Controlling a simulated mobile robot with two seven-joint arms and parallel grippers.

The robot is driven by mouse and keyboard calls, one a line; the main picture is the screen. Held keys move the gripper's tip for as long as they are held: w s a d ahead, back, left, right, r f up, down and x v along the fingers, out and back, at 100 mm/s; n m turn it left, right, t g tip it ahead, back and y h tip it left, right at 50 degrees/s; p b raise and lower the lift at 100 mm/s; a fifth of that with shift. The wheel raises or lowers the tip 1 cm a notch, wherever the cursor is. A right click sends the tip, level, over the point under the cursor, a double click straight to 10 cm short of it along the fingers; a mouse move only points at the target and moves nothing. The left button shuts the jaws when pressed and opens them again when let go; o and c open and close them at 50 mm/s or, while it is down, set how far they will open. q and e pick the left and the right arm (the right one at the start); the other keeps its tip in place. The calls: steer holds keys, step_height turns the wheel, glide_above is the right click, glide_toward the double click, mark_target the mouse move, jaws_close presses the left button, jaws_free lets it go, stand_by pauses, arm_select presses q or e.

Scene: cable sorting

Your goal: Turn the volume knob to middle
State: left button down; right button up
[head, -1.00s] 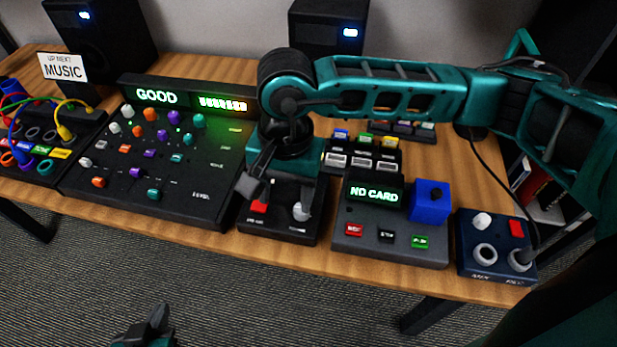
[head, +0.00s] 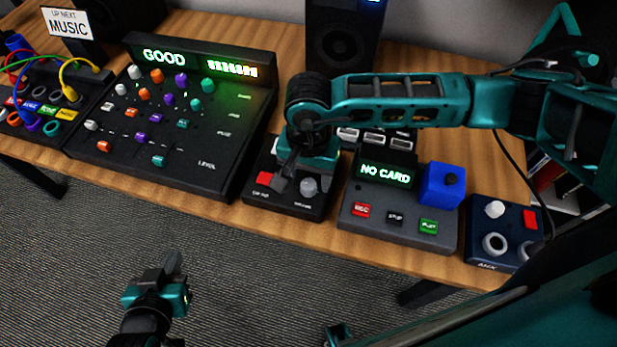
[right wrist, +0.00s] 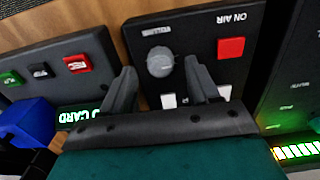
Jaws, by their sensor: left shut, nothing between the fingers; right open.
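The volume knob (head: 309,187) is a round grey knob on a small black box (head: 283,203), beside a red ON AIR button (head: 264,178). In the right wrist view the knob (right wrist: 160,63) stands between and just past the two open fingertips of my right gripper (right wrist: 159,70). I cannot tell if a finger touches it, nor which way the knob points. In the head view my right gripper (head: 296,181) is over the box and hides its back part. My left gripper (head: 174,264) is shut and empty, low in front of the table, away from the box.
A mixer (head: 207,178) with coloured knobs and a lit GOOD display stands left of the box. A grey recorder (head: 354,238) reading NO CARD, with a blue block (head: 441,185), is close on the right. A dark blue box (head: 508,256) stands further right. Speakers are behind.

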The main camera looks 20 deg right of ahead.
mark_target(308, 187)
step_height(308, 187, down, 2)
steer(key=shift+f, duration=0.1)
steer(key=c, duration=1)
steer(key=shift+c, duration=0.2)
